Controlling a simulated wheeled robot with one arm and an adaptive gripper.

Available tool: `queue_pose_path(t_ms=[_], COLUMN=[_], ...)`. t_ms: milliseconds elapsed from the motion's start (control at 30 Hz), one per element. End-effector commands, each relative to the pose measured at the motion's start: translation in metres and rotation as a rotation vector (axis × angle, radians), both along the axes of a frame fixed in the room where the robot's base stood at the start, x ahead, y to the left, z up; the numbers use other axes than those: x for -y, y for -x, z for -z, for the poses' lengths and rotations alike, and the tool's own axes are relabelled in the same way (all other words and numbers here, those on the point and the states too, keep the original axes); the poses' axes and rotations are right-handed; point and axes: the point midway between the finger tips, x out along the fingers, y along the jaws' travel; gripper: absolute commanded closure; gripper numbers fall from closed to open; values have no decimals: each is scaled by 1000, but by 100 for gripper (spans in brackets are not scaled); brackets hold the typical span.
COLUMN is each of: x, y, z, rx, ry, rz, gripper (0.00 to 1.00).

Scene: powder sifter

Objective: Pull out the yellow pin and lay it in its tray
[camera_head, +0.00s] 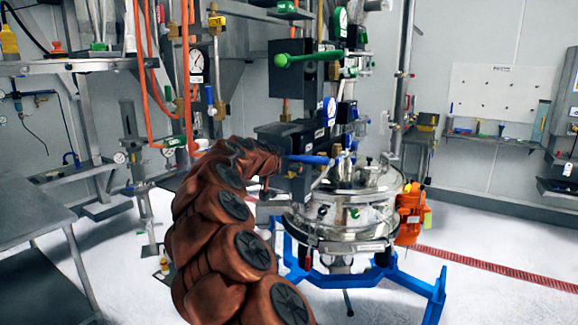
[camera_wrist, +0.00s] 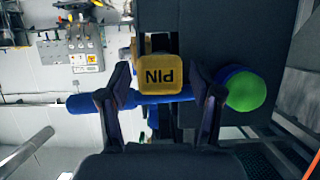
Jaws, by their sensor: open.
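The yellow pin (camera_wrist: 160,76) shows its square head with upside-down "PIN" lettering in the middle of the wrist view. My gripper (camera_wrist: 158,88) is open, with one dark finger on each side of the yellow head. Gaps show between head and fingers, and whether either finger touches it I cannot tell. In the head view my arm reaches the dark machine left of the steel vessel. I cannot make out the pin or its tray there.
The round steel vessel (camera_head: 345,217) stands on a blue frame (camera_head: 436,292). An orange box (camera_head: 409,216) hangs at its right side. Blue handles and pipes crowd the column behind. A grey table (camera_head: 28,212) stands at the left; floor at right is clear.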

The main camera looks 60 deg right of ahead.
Motion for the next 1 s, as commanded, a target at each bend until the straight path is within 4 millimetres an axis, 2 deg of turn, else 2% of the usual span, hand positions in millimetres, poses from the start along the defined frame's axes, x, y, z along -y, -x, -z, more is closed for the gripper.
queue_pose_path(t_ms=[200, 800, 1000], x=[0, 0, -1], y=[0, 0, 0], z=[0, 0, 1], rx=[0, 0, 0], ry=[0, -1, 0], rz=[0, 0, 0], gripper=[38, 100, 100])
